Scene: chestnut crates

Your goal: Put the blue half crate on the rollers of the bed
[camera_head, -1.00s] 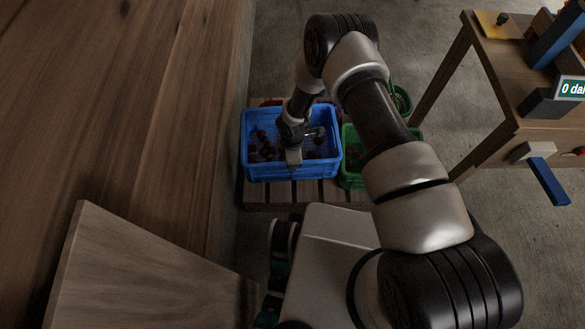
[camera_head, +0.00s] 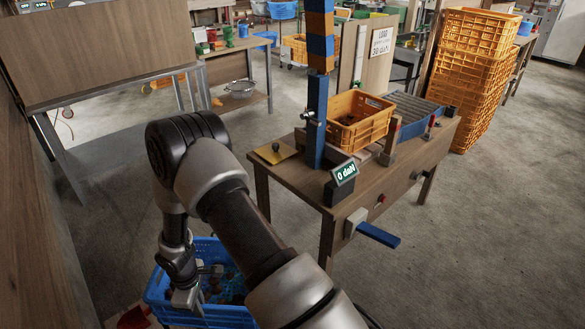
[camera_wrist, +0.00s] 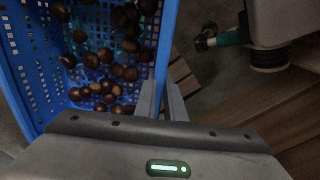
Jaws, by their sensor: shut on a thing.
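The blue half crate (camera_head: 212,314) is at the lower left of the head view, with brown chestnuts inside. It also shows in the wrist view (camera_wrist: 166,42), where loose chestnuts lie on its perforated floor. My gripper (camera_head: 185,297) points down at the crate's near wall. In the wrist view its two fingers (camera_wrist: 162,98) are shut on that wall. Whether the crate is lifted off its support cannot be told. The bed's grey rollers (camera_head: 412,107) lie on the wooden bench at the right, behind an orange crate (camera_head: 360,121).
The wooden bench (camera_head: 400,180) carries a blue post (camera_head: 316,120), a display (camera_head: 344,172) reading 0 daN and a blue lever (camera_head: 378,235) at its front. Stacked orange crates (camera_head: 476,75) stand behind it. Concrete floor is free at the right. A wooden wall (camera_head: 40,230) stands at the left.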

